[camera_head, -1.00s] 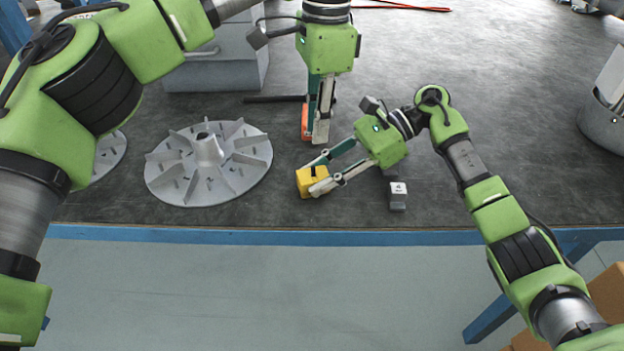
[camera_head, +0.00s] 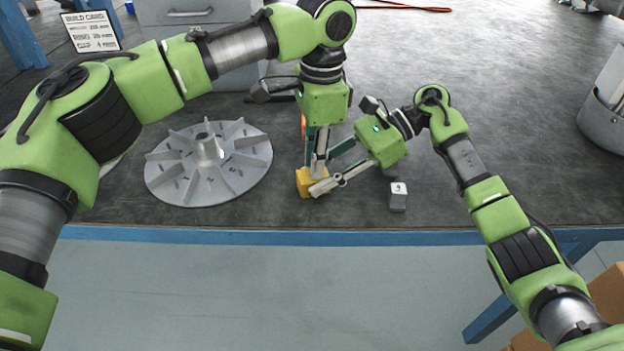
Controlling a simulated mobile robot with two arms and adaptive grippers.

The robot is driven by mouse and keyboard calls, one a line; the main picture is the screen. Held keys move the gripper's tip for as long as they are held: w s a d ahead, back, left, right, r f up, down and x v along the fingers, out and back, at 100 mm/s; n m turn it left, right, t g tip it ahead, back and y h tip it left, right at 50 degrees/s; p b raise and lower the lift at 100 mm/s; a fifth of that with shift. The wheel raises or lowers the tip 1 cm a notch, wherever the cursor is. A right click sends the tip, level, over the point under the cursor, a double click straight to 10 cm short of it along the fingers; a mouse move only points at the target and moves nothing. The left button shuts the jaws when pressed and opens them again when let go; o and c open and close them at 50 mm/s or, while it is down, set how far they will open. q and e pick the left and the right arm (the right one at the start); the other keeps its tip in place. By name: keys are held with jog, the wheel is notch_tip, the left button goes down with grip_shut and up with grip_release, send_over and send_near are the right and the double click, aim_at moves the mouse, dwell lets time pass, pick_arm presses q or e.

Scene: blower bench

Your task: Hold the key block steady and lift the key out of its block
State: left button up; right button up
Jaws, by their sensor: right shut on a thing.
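The yellow key block (camera_head: 309,184) sits on the dark bench mat near the front edge. My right gripper (camera_head: 318,177) comes in from the right and is shut on the block; its near grey finger lies against the block's side. My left gripper (camera_head: 316,168) points straight down over the block, with its fingertips at the block's top. Whether its fingers are closed on anything is unclear. The key itself cannot be made out; the fingers cover the block's top.
A grey bladed impeller (camera_head: 208,162) lies left of the block. A small grey block with a white top (camera_head: 398,196) stands to the right. An orange thing (camera_head: 303,125) is mostly hidden behind my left gripper. A grey drawer cabinet (camera_head: 210,75) and a build card (camera_head: 91,31) are behind.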

pick_arm(q)
grip_shut()
jog(key=shift+r, duration=0.15)
jog(key=shift+r, duration=3.4)
pick_arm(e)
jog(key=o, duration=0.9)
